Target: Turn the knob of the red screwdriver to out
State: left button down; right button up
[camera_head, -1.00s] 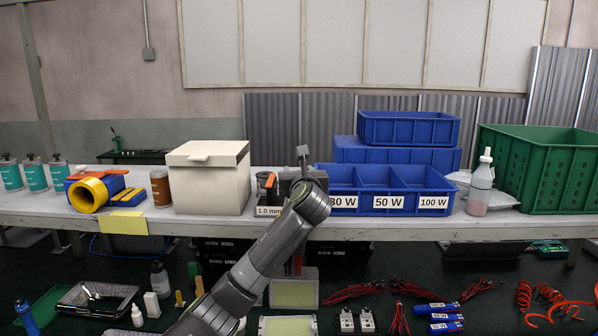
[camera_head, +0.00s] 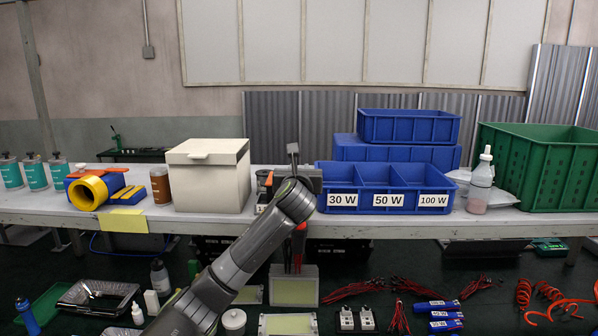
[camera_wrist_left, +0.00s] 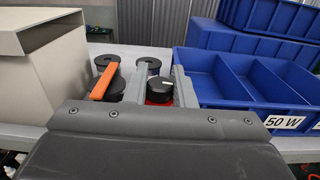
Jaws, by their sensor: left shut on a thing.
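My left gripper (camera_wrist_left: 159,88) reaches over the bench between the cream box and the blue bins. In the left wrist view its two grey fingers stand on either side of a black round knob (camera_wrist_left: 159,86) with a white mark on top. Red shows just under this knob, which belongs to the red screwdriver (camera_wrist_left: 158,101); the rest of its body is hidden by the gripper. The fingers are shut on the knob. My right gripper is not in view.
Beside the knob stand a black tool with an orange lever (camera_wrist_left: 104,81) and black round tops (camera_wrist_left: 147,65). The cream box (camera_head: 207,180) is close on the left. The blue divided bin (camera_head: 388,203) is close on the right, labelled 30 W, 50 W and 100 W.

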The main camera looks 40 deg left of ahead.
pick_arm(q)
jog(key=m+t+h, duration=0.1)
jog(key=m+h, duration=0.1)
jog(key=h, duration=0.1)
jog(key=m+t+h, duration=0.2)
jog(key=shift+h, duration=0.4)
jog(key=shift+m+t+h, duration=0.6)
jog(key=shift+m+h, duration=0.8)
jog(key=shift+h, duration=0.6)
jog(key=shift+m+h, duration=0.4)
jog(key=shift+h, duration=0.2)
jog(key=c, duration=1.2)
grip_release()
jog(key=shift+d, duration=0.1)
jog(key=shift+c, duration=0.2)
